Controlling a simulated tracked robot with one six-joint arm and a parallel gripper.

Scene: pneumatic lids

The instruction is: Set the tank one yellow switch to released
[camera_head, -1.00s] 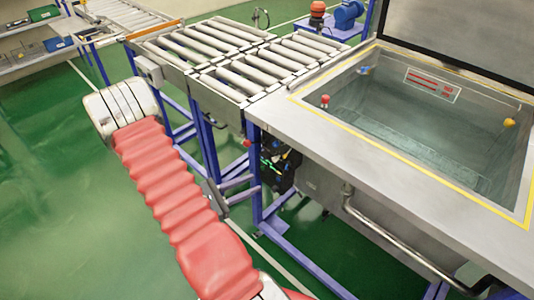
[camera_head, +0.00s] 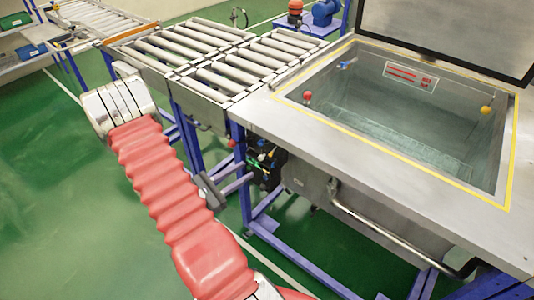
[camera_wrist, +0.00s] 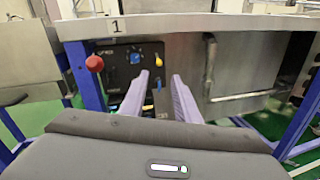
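Tank one, marked "1" (camera_wrist: 116,26), shows in the wrist view with a dark control panel (camera_wrist: 112,52) under its rim. A small yellow switch (camera_wrist: 158,62) is at the panel's right side; its exact setting is too small to tell. My gripper (camera_wrist: 160,77) is open and empty, its two pale fingers pointing at the panel just below the yellow switch. The fingers appear apart from the switch. In the head view the open tank (camera_head: 400,110) stands at the right and the panel (camera_head: 262,165) sits beneath its left corner.
A red knob (camera_wrist: 94,63) stands left of the panel, and a blue dial (camera_wrist: 135,57) is on it. A blue lever (camera_wrist: 158,84) shows between the fingers. A metal pipe handle (camera_head: 390,235) runs along the tank front. A roller conveyor (camera_head: 210,60) is behind.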

